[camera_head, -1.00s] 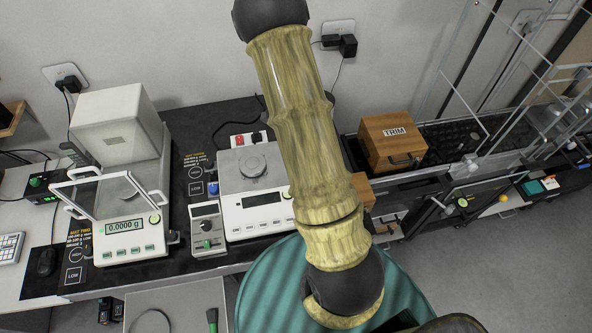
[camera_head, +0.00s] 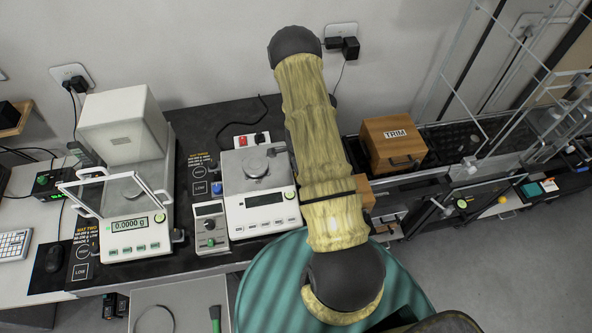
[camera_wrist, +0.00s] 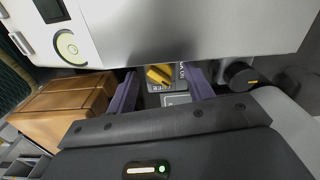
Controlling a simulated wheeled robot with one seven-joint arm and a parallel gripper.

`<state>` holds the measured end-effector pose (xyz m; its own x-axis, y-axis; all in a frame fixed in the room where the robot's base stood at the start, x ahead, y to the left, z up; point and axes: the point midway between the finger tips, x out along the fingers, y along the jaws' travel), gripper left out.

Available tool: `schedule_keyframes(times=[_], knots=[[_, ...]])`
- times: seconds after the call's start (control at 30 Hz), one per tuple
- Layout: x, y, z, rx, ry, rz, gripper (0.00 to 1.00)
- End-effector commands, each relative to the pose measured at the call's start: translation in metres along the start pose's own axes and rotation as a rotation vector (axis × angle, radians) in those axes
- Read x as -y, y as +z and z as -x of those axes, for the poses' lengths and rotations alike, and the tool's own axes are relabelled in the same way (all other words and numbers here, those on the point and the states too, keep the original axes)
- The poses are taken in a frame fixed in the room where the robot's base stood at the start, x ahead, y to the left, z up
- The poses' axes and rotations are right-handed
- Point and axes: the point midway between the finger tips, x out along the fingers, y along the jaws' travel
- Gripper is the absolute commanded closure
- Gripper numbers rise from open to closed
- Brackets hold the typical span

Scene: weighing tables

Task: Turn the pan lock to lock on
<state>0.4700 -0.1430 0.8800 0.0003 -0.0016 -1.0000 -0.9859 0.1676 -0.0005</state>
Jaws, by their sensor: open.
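A yellow knob (camera_wrist: 158,75), which I take to be the pan lock, sits on a dark plate with small lettering beside it in the wrist view. The lettering is too small and turned to read fully. My gripper (camera_wrist: 163,90) is open, with one finger on either side of the knob and a gap to each. I cannot tell how far the knob lies beyond the fingertips. In the head view my arm hides the gripper and the knob. The middle balance (camera_head: 235,211), with a round pan (camera_head: 255,164), stands just left of my arm.
A dark round knob (camera_wrist: 240,75) with a yellow mark lies right of the fingers. A wooden box (camera_wrist: 62,106) lies left. In the head view stand a left balance (camera_head: 120,254) with a glass shield, a small control box (camera_head: 211,228) and a TRIM box (camera_head: 394,146).

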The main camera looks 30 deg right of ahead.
Motion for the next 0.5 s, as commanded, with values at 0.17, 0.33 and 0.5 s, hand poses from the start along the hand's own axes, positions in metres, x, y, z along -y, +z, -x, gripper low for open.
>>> schedule_keyframes(times=[0.17, 0.33, 0.5], knots=[[-0.0001, 0.0, -0.0049, 0.001, 0.0, -0.001, 0.48], [0.0004, 0.0045, -0.0048, 0.001, 0.0, 0.008, 0.48], [0.0006, 0.0065, -0.0047, 0.001, 0.0, 0.012, 0.79]])
